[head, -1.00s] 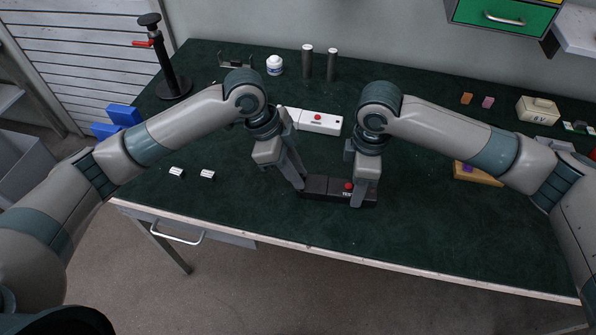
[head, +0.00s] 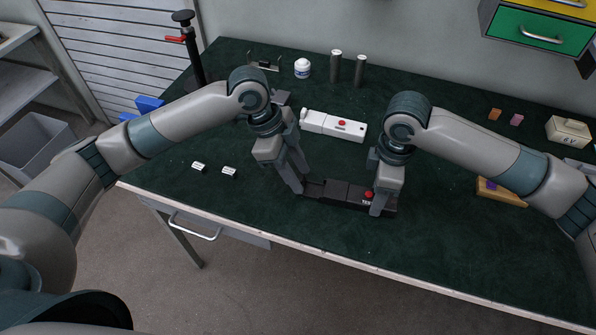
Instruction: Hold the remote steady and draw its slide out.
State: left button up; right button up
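The black remote (head: 350,195) lies on the bench near its front edge, with a red button towards its right end. Its dark slide (head: 315,188) sticks out at the left end, lower than the body. My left gripper (head: 297,188) points down at the slide's outer end and appears shut on it; the contact is partly hidden by the fingers. My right gripper (head: 378,211) is shut across the remote's right part beside the red button, and hides some of the body there.
Two small white blocks (head: 214,169) lie to the left. Two dark cylinders (head: 347,69), a white jar (head: 302,68) and a black stand (head: 188,50) stand at the back. A wooden tray (head: 502,194) is at right.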

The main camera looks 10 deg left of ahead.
pick_arm(q)
jog(key=v, duration=1.2)
pick_arm(e)
jog(key=o, duration=1.2)
notch_tip(320, 180, up, 12)
jog(key=shift+f, duration=0.1)
dwell(0.4)
